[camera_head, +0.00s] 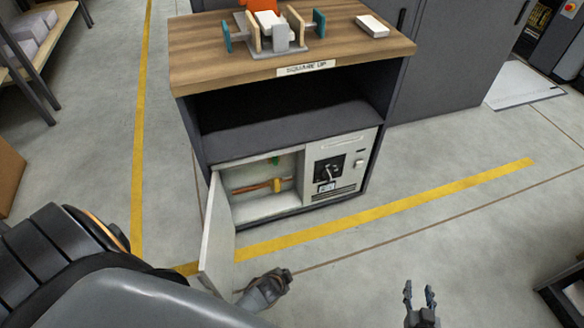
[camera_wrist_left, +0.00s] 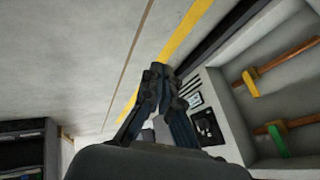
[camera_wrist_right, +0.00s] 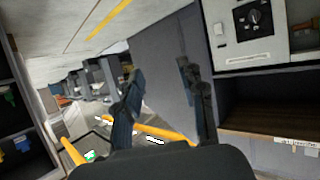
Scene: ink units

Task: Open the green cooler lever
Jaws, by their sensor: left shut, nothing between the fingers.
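The green cooler lever (camera_head: 274,161) is in the open compartment of a white unit, on the upper of two copper pipes. In the left wrist view, the green lever (camera_wrist_left: 279,139) shows at the right edge, near the yellow lever (camera_wrist_left: 250,83). The yellow lever (camera_head: 277,185) sits lower in the head view. My left gripper (camera_head: 283,275) is shut and empty, in front of the unit, right of its open door (camera_head: 217,235), apart from both levers. My right gripper (camera_head: 420,290) is open and empty, off to the right over the floor.
The white panel (camera_head: 339,162) beside the compartment has a black dial. A wooden top (camera_head: 200,60) above carries a fixture and a white block (camera_head: 372,26). The compartment door hangs open toward me at the left.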

